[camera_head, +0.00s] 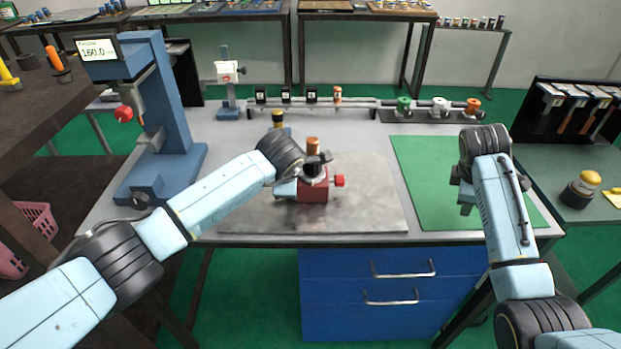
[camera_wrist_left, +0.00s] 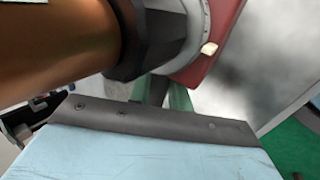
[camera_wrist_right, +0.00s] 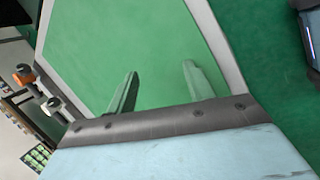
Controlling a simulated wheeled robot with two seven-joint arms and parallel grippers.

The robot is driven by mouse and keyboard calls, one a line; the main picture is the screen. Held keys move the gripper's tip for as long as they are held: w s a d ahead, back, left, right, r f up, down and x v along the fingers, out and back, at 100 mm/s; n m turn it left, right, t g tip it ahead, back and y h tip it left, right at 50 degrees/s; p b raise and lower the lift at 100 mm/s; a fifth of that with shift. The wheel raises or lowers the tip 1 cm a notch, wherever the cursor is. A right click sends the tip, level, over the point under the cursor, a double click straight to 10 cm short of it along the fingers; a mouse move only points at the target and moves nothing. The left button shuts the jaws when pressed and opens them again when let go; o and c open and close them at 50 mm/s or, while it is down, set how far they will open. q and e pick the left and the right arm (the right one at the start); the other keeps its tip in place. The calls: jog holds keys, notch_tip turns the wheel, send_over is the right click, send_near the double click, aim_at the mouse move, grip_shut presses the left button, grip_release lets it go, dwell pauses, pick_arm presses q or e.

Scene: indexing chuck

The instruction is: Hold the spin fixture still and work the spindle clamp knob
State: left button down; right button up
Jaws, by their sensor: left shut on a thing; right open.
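The spin fixture (camera_head: 313,194) is a red block with a grey dial ring, a dark collar and a copper-coloured cylinder (camera_head: 313,147) upright on top. It stands on the grey plate. A red knob (camera_head: 339,181), which looks like the clamp knob, sticks out on its right side. My left gripper (camera_head: 290,188) is at the fixture's left side, shut on it. In the left wrist view the fingers (camera_wrist_left: 165,95) meet the fixture below the dark collar (camera_wrist_left: 158,38); their contact is partly hidden. My right gripper (camera_wrist_right: 160,88) is open and empty above the green mat.
A rail with small black blocks (camera_head: 285,97) and a rack with green, white and orange knobs (camera_head: 438,106) line the back. The green mat (camera_head: 425,175) is clear. A yellow-capped jar (camera_head: 580,190) is far right.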

aim_at(342, 180)
jog(key=shift+s+d+f+n, duration=0.1)
jog(key=shift+d+n, duration=0.3)
jog(key=shift+n, duration=0.2)
